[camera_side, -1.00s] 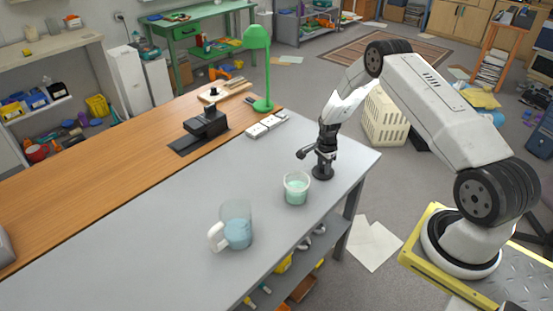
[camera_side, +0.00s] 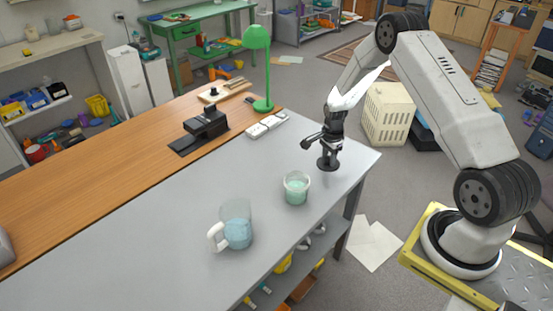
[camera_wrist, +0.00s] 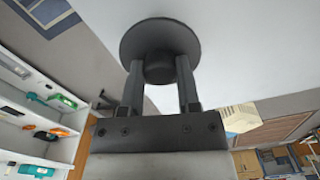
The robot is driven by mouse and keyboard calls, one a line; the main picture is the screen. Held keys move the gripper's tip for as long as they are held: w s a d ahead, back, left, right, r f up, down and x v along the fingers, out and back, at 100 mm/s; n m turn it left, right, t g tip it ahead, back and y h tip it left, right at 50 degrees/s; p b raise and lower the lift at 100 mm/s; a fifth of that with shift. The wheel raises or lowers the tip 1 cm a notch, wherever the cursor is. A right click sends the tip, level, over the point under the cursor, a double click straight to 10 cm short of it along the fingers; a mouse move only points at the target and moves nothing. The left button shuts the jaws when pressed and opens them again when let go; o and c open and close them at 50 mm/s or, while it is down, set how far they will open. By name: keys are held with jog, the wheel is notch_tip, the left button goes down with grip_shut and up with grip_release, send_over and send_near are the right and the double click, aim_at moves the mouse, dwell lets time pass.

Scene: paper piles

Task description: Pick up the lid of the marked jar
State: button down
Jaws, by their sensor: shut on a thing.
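A dark round lid (camera_side: 327,164) with a central knob is held at the right end of the grey table. My gripper (camera_side: 329,153) is above it, shut on its knob. In the wrist view the lid's disc (camera_wrist: 155,36) is beyond the fingertips, with the knob between the two fingers (camera_wrist: 160,72). The lid appears slightly above the tabletop; the exact gap is unclear. A clear open jar with pale green contents (camera_side: 296,188) stands upright left of and nearer than the lid. I cannot make out any mark on it.
A glass mug with blue contents (camera_side: 236,228) stands further left on the grey table (camera_side: 150,235). White switch-like blocks (camera_side: 267,124), a green lamp (camera_side: 258,60) and a black device (camera_side: 205,125) are further back. Bare tabletop lies between the mug and the back items.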

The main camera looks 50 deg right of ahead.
aim_at(333, 168)
jog(key=s+r, duration=0.1)
jog(key=s+a+r, duration=0.1)
jog(key=r, duration=0.1)
jog(key=shift+s+r, duration=0.3)
jog(key=shift+s, duration=0.05)
jog(key=s+a+r, duration=0.3)
jog(key=s, duration=0.5)
jog(key=shift+a+r, duration=0.35)
jog(key=shift+a, duration=0.05)
jog(key=w+a+r, duration=0.2)
jog(key=w+a, duration=0.7)
jog(key=w, duration=0.3)
jog(key=shift+w+a+r, duration=0.15)
jog(key=shift+w+r, duration=0.1)
jog(key=shift+w, duration=0.1)
jog(key=shift+f, duration=0.25)
